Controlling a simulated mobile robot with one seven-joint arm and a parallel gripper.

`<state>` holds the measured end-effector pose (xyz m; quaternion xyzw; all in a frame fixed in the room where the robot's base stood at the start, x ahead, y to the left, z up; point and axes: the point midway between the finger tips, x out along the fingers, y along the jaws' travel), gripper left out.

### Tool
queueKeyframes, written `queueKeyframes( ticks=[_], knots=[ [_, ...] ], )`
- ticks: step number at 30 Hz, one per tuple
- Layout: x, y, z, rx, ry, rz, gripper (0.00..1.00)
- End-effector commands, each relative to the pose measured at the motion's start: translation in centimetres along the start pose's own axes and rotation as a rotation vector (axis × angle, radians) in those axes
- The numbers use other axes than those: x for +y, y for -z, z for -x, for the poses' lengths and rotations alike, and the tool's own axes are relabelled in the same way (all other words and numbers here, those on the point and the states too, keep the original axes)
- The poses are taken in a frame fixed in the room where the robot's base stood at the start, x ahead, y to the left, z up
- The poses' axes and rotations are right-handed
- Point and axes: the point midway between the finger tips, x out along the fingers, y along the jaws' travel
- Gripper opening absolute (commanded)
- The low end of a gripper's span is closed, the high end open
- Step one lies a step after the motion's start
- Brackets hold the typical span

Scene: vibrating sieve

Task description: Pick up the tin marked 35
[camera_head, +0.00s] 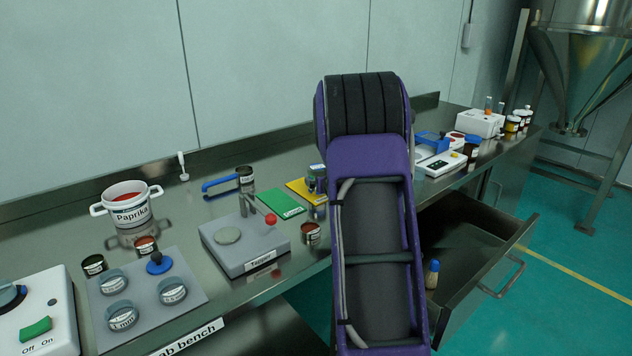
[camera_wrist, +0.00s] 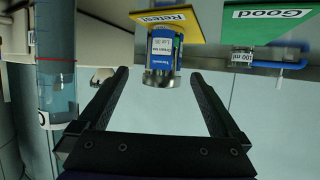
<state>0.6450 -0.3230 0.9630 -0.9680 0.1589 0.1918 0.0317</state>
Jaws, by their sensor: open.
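A metal tin with a blue band and a white label (camera_wrist: 163,55) shows upside down in the wrist view, by the yellow "Retest" card (camera_wrist: 170,20). In the head view a tin (camera_head: 316,178) stands by that yellow card. Its label print is too small to read for certain, so I cannot confirm 35. My gripper (camera_wrist: 160,75) is open and empty. Its fingers point toward this tin, which appears between the fingertips. My arm hides the gripper in the head view. Other small tins with red contents stand at the tapper (camera_head: 311,233) and near the paprika pot (camera_head: 145,245).
The green "Good" card (camera_head: 281,204) and a blue-handled scoop (camera_head: 222,182) lie left of the yellow card. The tapper (camera_head: 245,245) stands in front. A scale (camera_head: 440,163) is right of my arm. An open drawer (camera_head: 490,270) juts from the bench.

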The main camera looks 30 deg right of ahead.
Motion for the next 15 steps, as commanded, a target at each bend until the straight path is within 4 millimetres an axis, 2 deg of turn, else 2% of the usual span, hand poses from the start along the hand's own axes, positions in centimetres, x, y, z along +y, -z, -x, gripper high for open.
queueKeyframes(
  ticks=[1, 6, 15],
  knots=[
    [-0.1, -0.1, -1.2, -0.001, 0.001, 0.002, 1.00],
    [-0.1, -0.1, -4.0, -0.001, 0.001, 0.002, 1.00],
    [-0.2, -0.2, -6.2, -0.001, 0.001, 0.001, 1.00]
  ],
)
